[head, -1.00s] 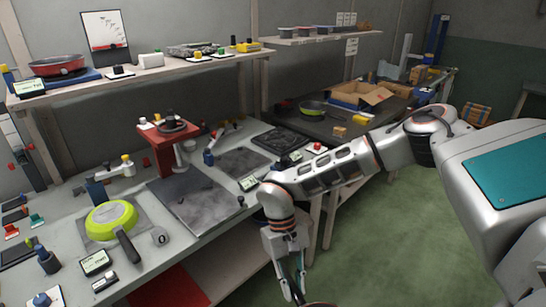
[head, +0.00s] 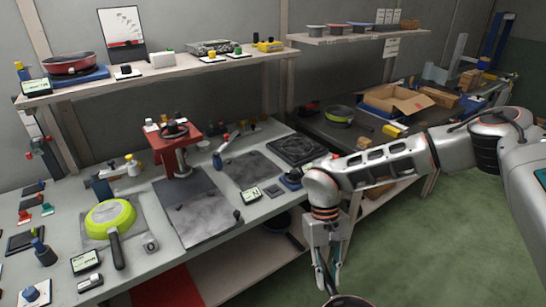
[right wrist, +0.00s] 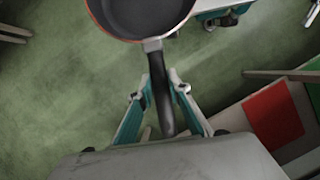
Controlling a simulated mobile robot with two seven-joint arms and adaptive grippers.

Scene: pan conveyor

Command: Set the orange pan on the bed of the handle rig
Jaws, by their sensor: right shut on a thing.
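My right gripper (head: 328,285) hangs over the floor in front of the bench. It is shut on the black handle (right wrist: 161,95) of a dark pan with an orange outer edge, the orange pan (right wrist: 142,14). In the head view only the pan's rim (head: 347,300) shows at the bottom edge. No picture labels the handle rig; I cannot tell for sure which fixture it is. My left gripper is out of view.
A lime pan (head: 110,216) lies upside down on a plate at the bench's left. Dark flat plates (head: 195,212) lie at the middle. A black square grate (head: 296,149) is at the right end. A red pan (head: 70,65) sits on the shelf. Green floor is open right of the bench.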

